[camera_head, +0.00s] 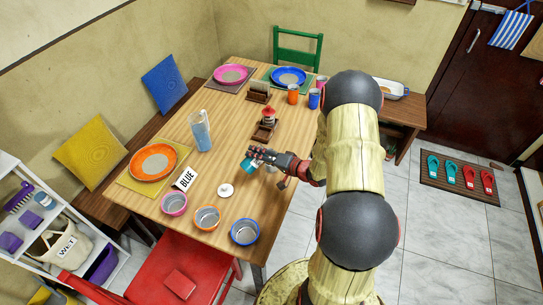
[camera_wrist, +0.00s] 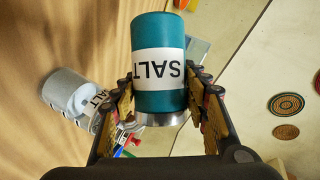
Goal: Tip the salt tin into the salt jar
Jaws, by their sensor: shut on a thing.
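The salt tin (camera_wrist: 159,65) is a teal cylinder with a white SALT label and a silvery end. My gripper (camera_wrist: 163,110) is shut around it, one finger on each side. In the head view the tin (camera_head: 249,167) looks tilted, above the table near its right edge, at my gripper (camera_head: 258,157). A pale grey-white jar with a SALT label (camera_wrist: 68,93), the salt jar, shows left of the tin in the wrist view, apart from it. I cannot make out the jar in the head view. Whether any salt is flowing cannot be seen.
The wooden table (camera_head: 225,160) also holds a small white disc (camera_head: 226,190), a BLUE sign (camera_head: 186,179), a clear blue-tinted vessel (camera_head: 201,131) and a dark stand (camera_head: 265,128). Pink (camera_head: 174,203), orange (camera_head: 207,218) and blue bowls (camera_head: 245,231) line the front edge.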

